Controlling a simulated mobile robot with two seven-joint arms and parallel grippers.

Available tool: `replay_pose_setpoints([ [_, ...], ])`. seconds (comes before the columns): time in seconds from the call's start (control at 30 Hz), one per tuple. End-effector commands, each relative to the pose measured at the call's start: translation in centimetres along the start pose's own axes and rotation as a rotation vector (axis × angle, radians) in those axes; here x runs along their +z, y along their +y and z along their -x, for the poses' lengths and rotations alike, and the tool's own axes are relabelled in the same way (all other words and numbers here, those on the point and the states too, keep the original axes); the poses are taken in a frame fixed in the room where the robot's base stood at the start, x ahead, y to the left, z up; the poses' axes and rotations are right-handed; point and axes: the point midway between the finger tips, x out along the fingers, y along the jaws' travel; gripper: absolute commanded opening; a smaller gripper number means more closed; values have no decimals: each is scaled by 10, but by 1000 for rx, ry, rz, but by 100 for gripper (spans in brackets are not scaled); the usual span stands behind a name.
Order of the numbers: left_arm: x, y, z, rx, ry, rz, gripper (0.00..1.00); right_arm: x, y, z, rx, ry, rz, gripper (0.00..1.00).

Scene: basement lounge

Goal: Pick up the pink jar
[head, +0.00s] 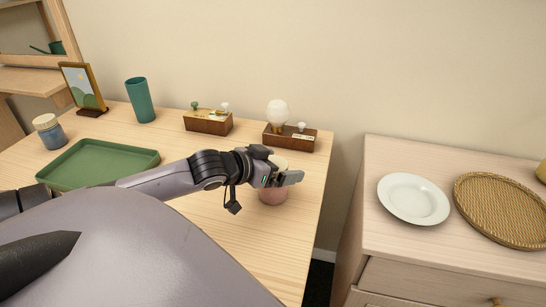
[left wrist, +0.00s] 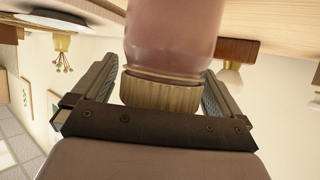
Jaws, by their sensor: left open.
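The pink jar (head: 272,195) stands on the light wood table (head: 255,235) near its right edge, partly hidden behind my left gripper (head: 290,178). In the left wrist view the pink jar (left wrist: 175,35) appears upside down with its ribbed, pale tan lid (left wrist: 160,92). There the lid lies between the two fingers of my left gripper (left wrist: 160,90), one on each side. The fingers are open, and gaps show beside the lid. My right gripper is not in view.
A green tray (head: 100,160) and a blue jar (head: 49,133) are at the left of the table. A teal cup (head: 141,100), a picture frame (head: 83,88) and two wooden boxes, one with a bulb (head: 278,112), stand at the back. A cabinet with a white plate (head: 413,197) and woven tray (head: 502,210) is at right.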

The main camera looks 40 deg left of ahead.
Motion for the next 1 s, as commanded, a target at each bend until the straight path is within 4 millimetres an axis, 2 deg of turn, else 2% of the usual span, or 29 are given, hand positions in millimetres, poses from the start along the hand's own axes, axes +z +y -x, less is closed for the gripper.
replay_pose_setpoints([
  [0.13,0,0,0,0,0,0,100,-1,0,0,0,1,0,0],
  [0.17,0,0,0,0,0,0,97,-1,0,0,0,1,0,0],
  [0.33,0,0,0,0,0,0,41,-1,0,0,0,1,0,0],
  [0.37,0,0,0,0,0,0,39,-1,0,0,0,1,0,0],
  [0.77,-8,0,4,0,4,-2,39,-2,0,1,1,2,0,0],
  [0.87,-19,0,8,0,4,-2,39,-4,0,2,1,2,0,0],
  [1.0,-44,0,20,0,7,-5,39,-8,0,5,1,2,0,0],
])
